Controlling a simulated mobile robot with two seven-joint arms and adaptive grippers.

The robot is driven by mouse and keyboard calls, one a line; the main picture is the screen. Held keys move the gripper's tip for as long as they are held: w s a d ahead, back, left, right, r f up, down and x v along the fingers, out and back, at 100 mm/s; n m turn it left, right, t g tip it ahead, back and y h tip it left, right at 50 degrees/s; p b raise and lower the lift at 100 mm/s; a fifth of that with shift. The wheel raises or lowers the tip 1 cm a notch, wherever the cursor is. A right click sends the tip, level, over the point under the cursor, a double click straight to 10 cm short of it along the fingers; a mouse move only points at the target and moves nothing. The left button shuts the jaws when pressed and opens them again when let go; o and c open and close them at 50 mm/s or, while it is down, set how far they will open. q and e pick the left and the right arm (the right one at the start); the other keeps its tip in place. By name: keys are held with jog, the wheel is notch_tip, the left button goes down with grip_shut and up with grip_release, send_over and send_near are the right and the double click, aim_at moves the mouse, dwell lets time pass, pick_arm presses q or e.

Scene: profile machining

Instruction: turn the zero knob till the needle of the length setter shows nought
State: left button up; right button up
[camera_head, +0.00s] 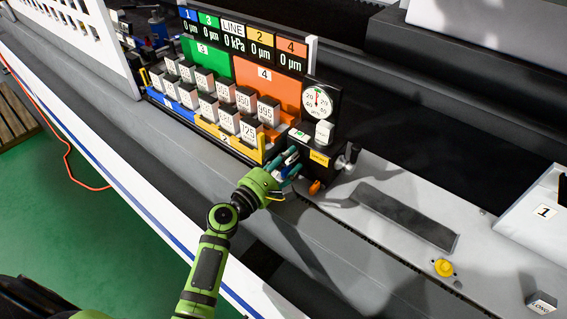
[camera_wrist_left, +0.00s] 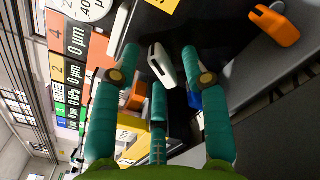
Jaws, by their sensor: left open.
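The length setter is a black box (camera_head: 335,170) with a round white dial (camera_head: 318,101) above it. A red needle shows on the dial, but its exact reading is too small to tell. My left gripper (camera_head: 291,163) is open at the box's left front face. In the left wrist view, a pale wing-shaped knob (camera_wrist_left: 160,66), which looks like the zero knob, lies between the spread teal fingers of the gripper (camera_wrist_left: 160,72). I cannot tell whether any finger touches it. The dial's edge (camera_wrist_left: 88,6) shows at the top left there.
Numbered grey blocks (camera_head: 207,82) stand in coloured racks left of the box. An orange lever (camera_head: 315,187) sticks out below the box, close right of the gripper; it also shows in the wrist view (camera_wrist_left: 274,26). A yellow knob (camera_head: 443,267) sits on the grey bed at right.

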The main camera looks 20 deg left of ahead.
pick_arm(q)
jog(key=v, duration=1.2)
